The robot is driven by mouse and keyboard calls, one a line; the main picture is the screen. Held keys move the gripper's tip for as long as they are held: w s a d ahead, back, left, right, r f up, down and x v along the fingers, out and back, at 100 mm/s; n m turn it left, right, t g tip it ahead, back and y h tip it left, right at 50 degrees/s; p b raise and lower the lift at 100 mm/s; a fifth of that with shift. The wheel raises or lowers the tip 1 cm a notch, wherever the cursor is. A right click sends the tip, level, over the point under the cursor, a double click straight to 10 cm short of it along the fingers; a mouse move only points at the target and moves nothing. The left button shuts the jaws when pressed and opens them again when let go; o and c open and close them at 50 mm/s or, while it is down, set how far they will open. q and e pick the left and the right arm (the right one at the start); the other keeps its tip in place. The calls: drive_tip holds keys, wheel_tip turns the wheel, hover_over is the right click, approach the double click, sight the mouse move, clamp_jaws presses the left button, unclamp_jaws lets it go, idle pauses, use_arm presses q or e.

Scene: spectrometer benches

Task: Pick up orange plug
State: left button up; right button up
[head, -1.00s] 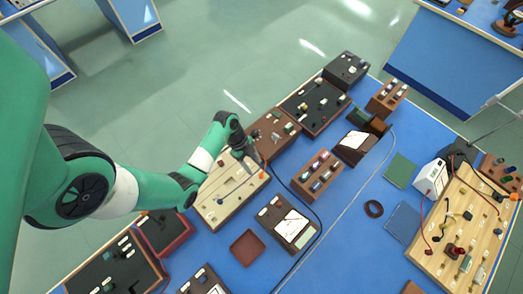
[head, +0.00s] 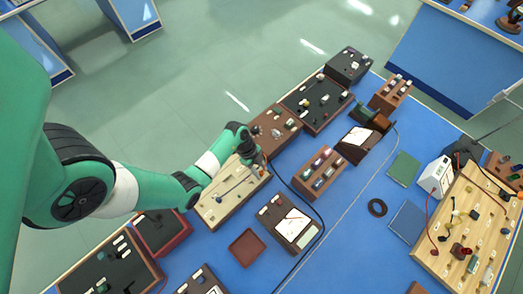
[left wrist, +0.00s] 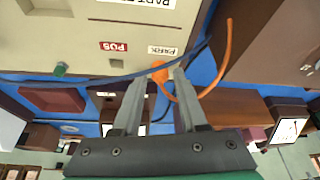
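The orange plug (left wrist: 159,74) is between the fingertips of my left gripper (left wrist: 161,78) in the left wrist view. Its orange cable (left wrist: 228,45) loops away to the right. The fingers stand apart with the plug between them; whether both press on it is not clear. The plug is beside the PARK label (left wrist: 162,50) at the edge of a pale board. In the head view, my left gripper (head: 259,161) is over the upper right end of this pale board (head: 217,206). My right gripper is not in view.
A dark cable (left wrist: 85,80) crosses behind the fingers in the left wrist view. A brown box (head: 272,130) stands beyond the gripper. A block with several knobs (head: 319,172) and a meter box (head: 291,222) stand to the right.

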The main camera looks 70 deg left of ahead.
sight(260, 172)
use_arm(q)
clamp_jaws()
drive_tip(key=shift+r+p, duration=0.35)
drive_tip(key=shift+r, duration=0.25)
wheel_tip(260, 172, up, 3)
drive_tip(key=shift+f+p, duration=0.15)
drive_tip(key=shift+p, duration=0.6)
drive_tip(key=s+d+r+p, duration=0.4)
drive_tip(key=d+r+p, duration=0.6)
drive_tip(key=d+r, duration=0.2)
drive_tip(key=shift+d, duration=0.7)
